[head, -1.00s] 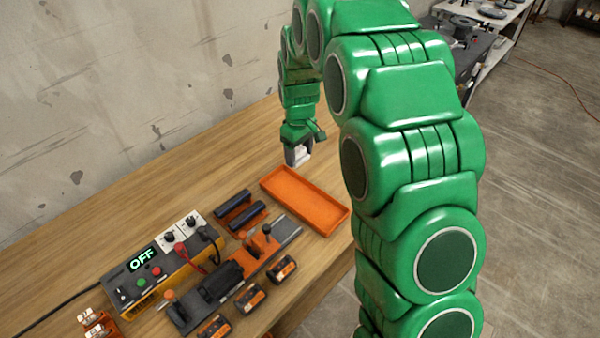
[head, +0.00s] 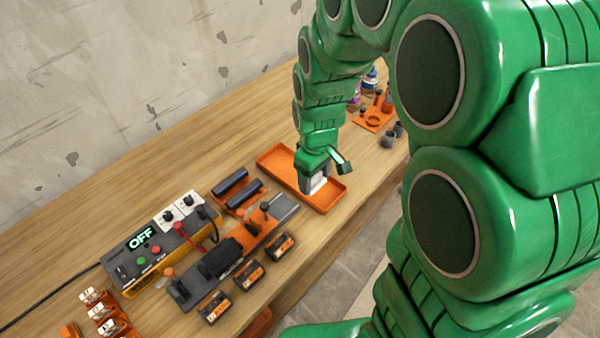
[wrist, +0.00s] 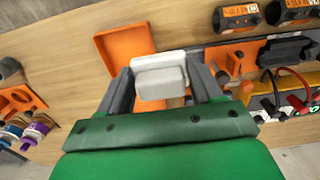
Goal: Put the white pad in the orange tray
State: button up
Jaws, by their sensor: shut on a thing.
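The white pad (wrist: 160,78) is held between the two fingers of my gripper (wrist: 160,85) in the wrist view. In the head view, my gripper (head: 313,184) is over the right part of the orange tray (head: 277,162), with a bit of the pad (head: 319,183) showing between the fingers. The tray (wrist: 124,43) also shows in the wrist view, partly hidden behind the pad and fingers. I cannot tell whether the pad touches the tray floor.
A grey and orange fixture (head: 233,253) and a power unit reading OFF (head: 152,250) stand left of the tray. Two dark cylinders (head: 238,189) lie in an orange holder beside it. Several batteries (head: 247,274) line the front edge. An orange holder (head: 375,118) stands at the back right.

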jog(key=shift+s, duration=0.4)
jog(key=shift+w+a+f, duration=0.4)
jog(key=shift+w+f, duration=1.15)
jog(key=shift+w, duration=0.65)
jog(key=shift+w+a+f, duration=0.4)
jog(key=shift+w+f, duration=1.15)
jog(key=shift+w, duration=0.6)
jog(key=shift+w+a+f, duration=0.4)
jog(key=shift+w+f, duration=1.15)
jog(key=shift+w, duration=0.65)
jog(key=shift+w+f, duration=0.2)
jog(key=shift+f, duration=1.65)
jog(key=shift+f, duration=0.1)
jog(key=o, duration=0.8)
jog(key=shift+o, duration=0.2)
